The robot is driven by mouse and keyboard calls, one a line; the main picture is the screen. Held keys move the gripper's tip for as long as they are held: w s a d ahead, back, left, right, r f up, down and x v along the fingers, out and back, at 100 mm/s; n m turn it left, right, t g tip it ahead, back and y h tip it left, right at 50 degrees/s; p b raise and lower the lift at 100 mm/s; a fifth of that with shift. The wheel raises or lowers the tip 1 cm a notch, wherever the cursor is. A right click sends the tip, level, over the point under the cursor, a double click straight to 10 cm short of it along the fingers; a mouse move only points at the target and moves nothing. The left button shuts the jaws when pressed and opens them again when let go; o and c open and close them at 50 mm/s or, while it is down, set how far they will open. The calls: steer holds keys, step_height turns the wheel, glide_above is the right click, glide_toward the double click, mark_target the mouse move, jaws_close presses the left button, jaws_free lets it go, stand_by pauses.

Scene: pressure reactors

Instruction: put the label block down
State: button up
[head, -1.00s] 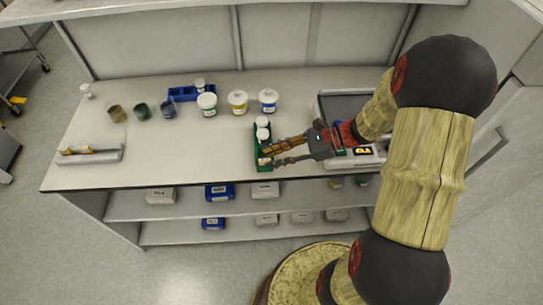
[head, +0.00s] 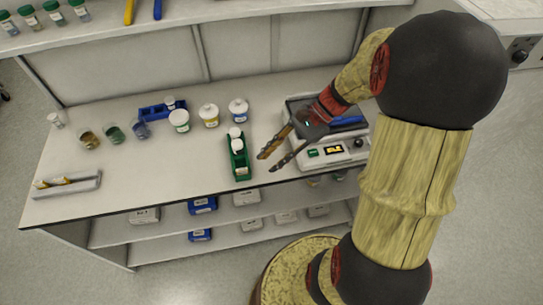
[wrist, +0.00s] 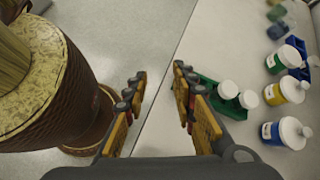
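A green block (head: 239,157) stands on the white bench, holding two white-capped vials, with a small pale label at its front end. I take it for the label block, but the label cannot be read. It also shows in the wrist view (wrist: 232,111), to the right of my fingers. My gripper (head: 268,162) is to the right of the block in the head view. Its two fingers are apart with nothing between them, as the wrist view (wrist: 158,78) also shows. The fingers are clear of the block in the head view.
White-lidded jars (head: 209,116) and a blue rack (head: 157,112) stand behind the block. Open dark cups (head: 114,132) and a grey tray (head: 66,186) are at the left. A device with a lit display (head: 334,150) is at the right. Bench (head: 160,180) left of the block is clear.

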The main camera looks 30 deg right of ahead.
steer(key=s+a+r+n+t+h, duration=0.2)
steer(key=s+r+n+h, duration=0.2)
steer(key=n, duration=0.4)
steer(key=s+a+r+n+t+h, duration=0.2)
steer(key=s+a+r+n+h, duration=0.1)
steer(key=r+n, duration=0.4)
step_height(320, 180, up, 2)
steer(key=s+h, duration=0.1)
steer(key=h, duration=0.1)
steer(key=shift+a+r+n+t+h, duration=0.15)
steer(key=shift+r+n+t+h, duration=0.1)
steer(key=shift+n+t+h, duration=0.15)
